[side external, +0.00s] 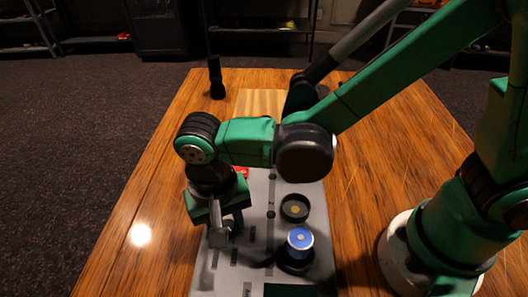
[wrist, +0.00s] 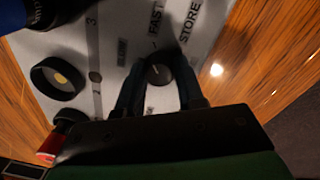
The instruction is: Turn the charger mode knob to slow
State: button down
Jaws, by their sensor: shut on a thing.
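The charger mode knob (wrist: 157,76) is a small dark round knob on a grey panel (wrist: 70,35). In the wrist view it sits between the two fingers of my gripper (wrist: 157,68), which is shut on it. Printed labels stand around it: FAST (wrist: 157,18), STORE (wrist: 190,24) and a fainter one that looks like SLOW (wrist: 122,52). I cannot tell clearly which label the knob points at. In the side external view my gripper (side external: 219,236) reaches down to the panel's left part and hides the knob.
On the panel, a black ring-shaped cup (side external: 294,208) with a yellow centre and a blue-topped cylinder (side external: 299,240) stand right of my gripper. A red part (side external: 241,172) shows behind it. A black upright object (side external: 216,78) stands at the back of the wooden table (side external: 130,200). The table's left side is clear.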

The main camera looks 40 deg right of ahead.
jog(key=n, duration=1)
jog(key=shift+n+t, duration=0.3)
dwell(0.4)
jog(key=c, duration=0.5)
grip_release()
jog(key=shift+c, duration=0.2)
jog(key=shift+r, duration=0.1)
jog(key=shift+s+a+r, duration=0.1)
jog(key=shift+r, duration=2.65)
